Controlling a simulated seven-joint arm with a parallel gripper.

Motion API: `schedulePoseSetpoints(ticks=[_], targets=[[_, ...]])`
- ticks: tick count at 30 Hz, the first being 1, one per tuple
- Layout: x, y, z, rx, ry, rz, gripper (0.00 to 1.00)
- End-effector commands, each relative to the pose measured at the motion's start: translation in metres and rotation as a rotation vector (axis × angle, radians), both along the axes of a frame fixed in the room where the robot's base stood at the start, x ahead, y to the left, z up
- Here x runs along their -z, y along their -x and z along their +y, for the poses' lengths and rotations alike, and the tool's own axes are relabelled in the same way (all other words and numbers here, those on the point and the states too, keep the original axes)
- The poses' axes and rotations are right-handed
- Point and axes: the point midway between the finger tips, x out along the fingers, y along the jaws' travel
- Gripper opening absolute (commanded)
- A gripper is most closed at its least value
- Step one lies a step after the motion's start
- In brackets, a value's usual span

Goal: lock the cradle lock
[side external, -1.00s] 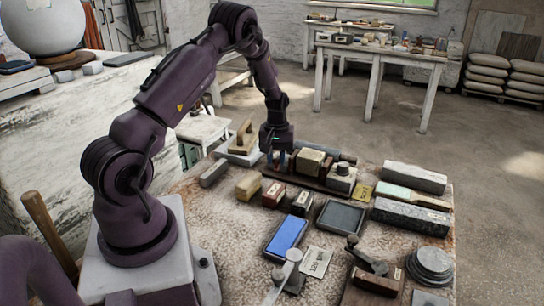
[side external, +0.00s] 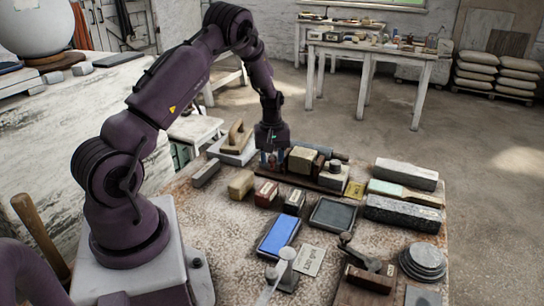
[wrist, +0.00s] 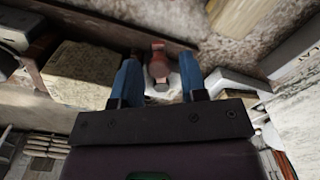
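A long dark wooden cradle board (side external: 322,186) carries several blocks in the side view. My gripper (side external: 272,161) points down at the board's left end. In the wrist view my gripper (wrist: 160,82) has its two blue fingers apart. A reddish-brown fitting (wrist: 158,62) with a rounded grey end stands between them, beside the board's edge. It looks like the cradle lock, though its lock state cannot be told. Small gaps show on both sides of it, so the fingers do not appear to grip it. In the side view the fingers mostly hide this fitting.
A pale block (side external: 303,159) stands on the board close right of my gripper. A wooden-handled float (side external: 237,142) lies close left. A yellow block (side external: 241,184), a red-brown block (side external: 266,193) and a blue stone (side external: 279,237) lie nearer the front.

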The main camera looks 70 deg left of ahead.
Motion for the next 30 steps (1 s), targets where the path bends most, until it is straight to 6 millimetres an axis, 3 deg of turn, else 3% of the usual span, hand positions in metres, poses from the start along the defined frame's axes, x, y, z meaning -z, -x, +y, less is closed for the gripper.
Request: schedulePoseSetpoints(ticks=[17, 30], targets=[[0.001, 0.000, 0.002, 0.066, -0.006, -0.012, 0.50], [0.001, 0.029, 0.027, 0.647, -0.004, -0.008, 0.50]])
